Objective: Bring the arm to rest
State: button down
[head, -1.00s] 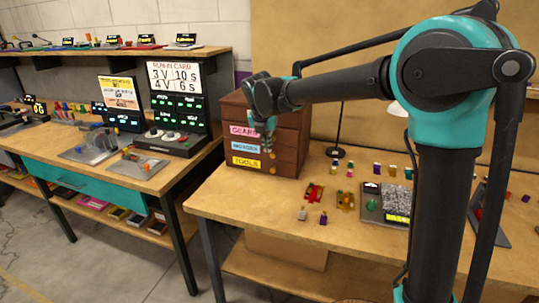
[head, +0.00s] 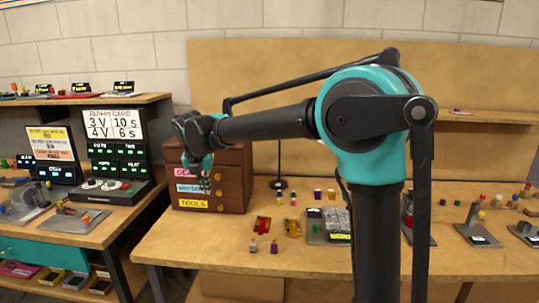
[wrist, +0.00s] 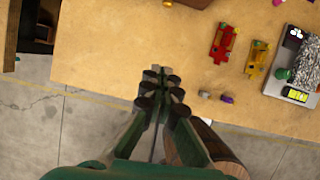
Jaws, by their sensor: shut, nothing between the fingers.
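My gripper (wrist: 160,76) is shut and empty, with its fingertips together in the wrist view. It is above the front edge of the wooden workbench (wrist: 110,60). In the head view my arm is raised and bent, reaching out to the left. My gripper (head: 208,178) hangs there in front of the brown drawer cabinet (head: 238,160), partly covering its labels. I cannot tell the gap between gripper and cabinet.
A red toy car (head: 262,227) and a yellow one (head: 292,227) lie on the bench, beside a grey device (head: 316,228). A second bench at the left holds a control panel (head: 110,190) and a run card sign (head: 114,124). Floor (wrist: 70,140) shows below the bench edge.

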jog(key=d+f+m, duration=0.4)
jog(key=d+m, duration=0.5)
jog(key=d, duration=0.5)
jog(key=s+d+f+m, duration=0.3)
jog(key=s+d+m, duration=0.1)
jog(key=d+m, duration=0.2)
jog(key=s+d+f+m, duration=0.4)
jog(key=d+m, duration=0.2)
jog(key=d, duration=0.2)
jog(key=s+d+f+m, duration=0.4)
jog(key=d+m, duration=0.2)
jog(key=d, duration=0.1)
jog(key=shift+s+d+f, duration=0.2)
jog(key=shift+s+d, duration=0.05)
jog(key=s+d+f+m, duration=0.5)
jog(key=s+m, duration=0.3)
jog(key=shift+s+f+m, duration=0.3)
jog(key=shift+f+m, duration=0.05)
jog(key=shift+m, duration=0.05)
jog(key=shift+d, duration=0.1)
